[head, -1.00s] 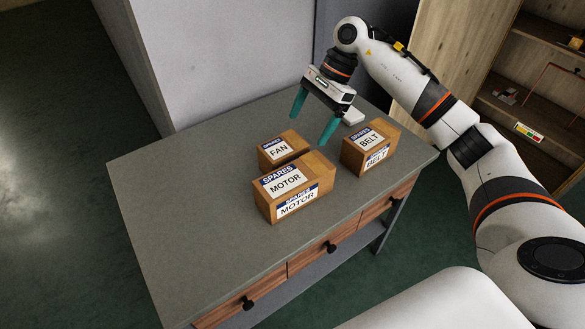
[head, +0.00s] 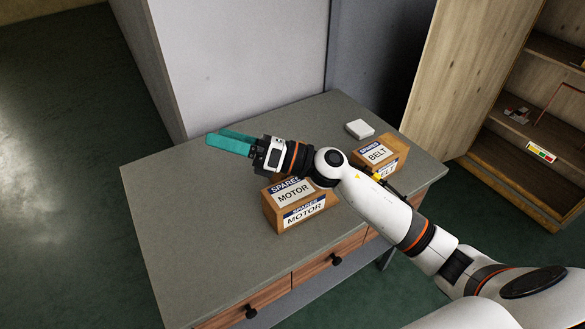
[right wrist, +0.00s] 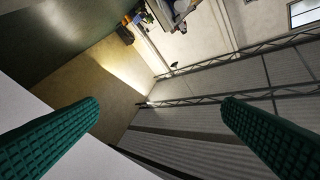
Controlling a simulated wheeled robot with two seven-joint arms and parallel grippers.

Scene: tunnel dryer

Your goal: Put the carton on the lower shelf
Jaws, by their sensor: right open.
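Two labelled brown cartons show on the grey table (head: 190,235) in the head view: a MOTOR carton (head: 294,208) and a BELT carton (head: 379,155) to its right. The FAN carton seen earlier is hidden behind my right arm. My right gripper (head: 212,142) is above the table, left of the cartons, its teal fingers pointing left. It is open and empty; the right wrist view shows the fingers wide apart (right wrist: 160,106). A wooden shelf unit (head: 455,75) stands at the right, with shelves (head: 515,125) inside. My left gripper is out of view.
A small white box (head: 360,129) lies near the table's back edge. A pale wall block (head: 240,65) rises behind the table. Small items and a coloured label sign (head: 541,152) are in the shelf unit. The table's left part is clear.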

